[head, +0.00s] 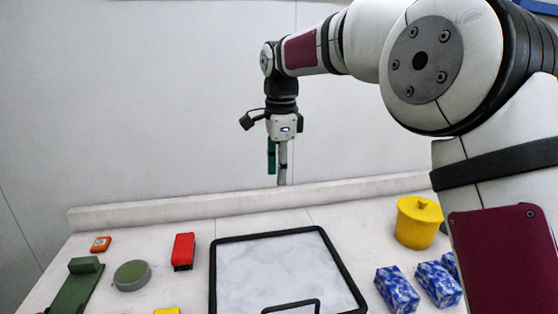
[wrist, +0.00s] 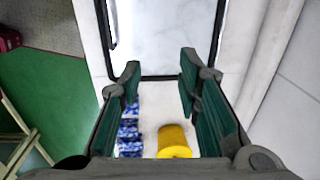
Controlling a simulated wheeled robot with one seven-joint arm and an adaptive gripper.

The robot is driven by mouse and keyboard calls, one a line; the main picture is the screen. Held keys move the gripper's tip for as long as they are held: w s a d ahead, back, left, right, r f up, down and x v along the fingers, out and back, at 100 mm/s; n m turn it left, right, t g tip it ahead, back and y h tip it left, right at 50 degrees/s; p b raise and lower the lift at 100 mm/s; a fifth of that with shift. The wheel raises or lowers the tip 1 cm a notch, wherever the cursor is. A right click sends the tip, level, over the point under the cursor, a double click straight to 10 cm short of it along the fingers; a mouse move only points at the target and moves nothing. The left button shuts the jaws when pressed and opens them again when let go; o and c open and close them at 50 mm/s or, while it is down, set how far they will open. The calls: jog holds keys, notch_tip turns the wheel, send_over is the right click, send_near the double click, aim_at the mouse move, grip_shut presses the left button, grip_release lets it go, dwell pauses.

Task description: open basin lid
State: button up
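The basin lid (head: 285,262) is a pale, marbled panel with a thick black frame, lying flat in the middle of the worktop. A black bar handle (head: 291,303) shows at its near edge, cut by the picture's bottom. In the wrist view the lid (wrist: 180,40) fills the top middle, with its handle (wrist: 112,22) at the upper left. My gripper (head: 278,168) hangs pointing down, above the worktop and beyond the lid's far edge in the head picture. In the wrist view its green fingers (wrist: 160,75) stand apart with nothing between them.
A yellow lidded pot (head: 418,224) and several blue-white blocks (head: 397,289) stand right of the lid. A red block (head: 183,250), a grey-green disc (head: 132,275), a green tool (head: 80,285) and an orange item (head: 101,244) lie left. A raised ledge (head: 240,202) runs along the back.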

jog(key=shift+w+a+r, duration=0.1)
jog(key=shift+w+r, duration=0.15)
jog(key=shift+r, duration=0.75)
